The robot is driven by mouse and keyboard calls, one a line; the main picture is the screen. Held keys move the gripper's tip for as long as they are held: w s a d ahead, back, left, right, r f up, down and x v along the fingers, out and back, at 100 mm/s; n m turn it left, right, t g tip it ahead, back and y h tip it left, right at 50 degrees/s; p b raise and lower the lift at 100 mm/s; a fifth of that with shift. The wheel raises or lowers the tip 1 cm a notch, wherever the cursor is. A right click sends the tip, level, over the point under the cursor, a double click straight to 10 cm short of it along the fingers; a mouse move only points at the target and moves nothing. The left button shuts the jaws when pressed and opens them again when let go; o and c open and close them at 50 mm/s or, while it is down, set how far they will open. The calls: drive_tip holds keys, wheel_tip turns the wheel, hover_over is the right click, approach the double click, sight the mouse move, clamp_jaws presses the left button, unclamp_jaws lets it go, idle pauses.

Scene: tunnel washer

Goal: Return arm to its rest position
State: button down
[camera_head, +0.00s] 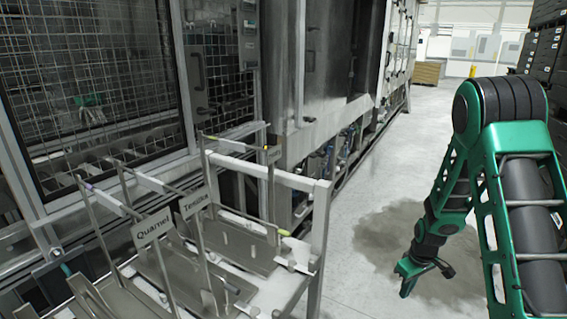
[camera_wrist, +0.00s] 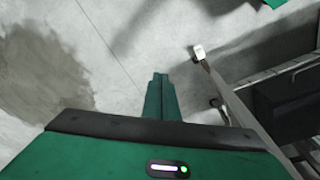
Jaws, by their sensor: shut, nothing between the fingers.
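My green arm stands at the right of the head view, bent over at a dark elbow joint, with its forearm hanging down. My gripper (camera_head: 405,280) points down at the arm's lower end, above the grey floor and to the right of the metal rack, apart from it. In the wrist view my gripper (camera_wrist: 160,77) shows as two green fingers close together, shut and empty, with the bare floor beyond them. Nothing touches the fingers.
The metal rack (camera_head: 318,215), with upright plates labelled "Quamel" and "Temske", stands left of the arm. Behind it is the washer with a mesh door (camera_head: 90,80). The concrete floor (camera_head: 375,185) has a dark patch under the gripper. Dark stacks (camera_head: 545,55) stand far right.

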drive_tip(key=s+d+r+m, duration=0.3)
drive_tip(key=s+r, duration=0.4)
drive_tip(key=r, duration=0.5)
drive_tip(key=s+r+m, duration=0.2)
drive_tip(key=s+r, duration=0.3)
drive_tip(key=s, duration=0.4)
drive_tip(key=s+r+m, duration=0.3)
drive_tip(key=s+r, duration=0.2)
drive_tip(key=s, duration=0.4)
drive_tip(key=s+a+r+m+g, duration=0.1)
drive_tip(key=s+r+m, duration=0.2)
drive_tip(key=s+r, duration=0.3)
drive_tip(key=s, duration=0.3)
drive_tip(key=shift+w+a, duration=0.1)
drive_tip(key=shift+a, duration=0.15)
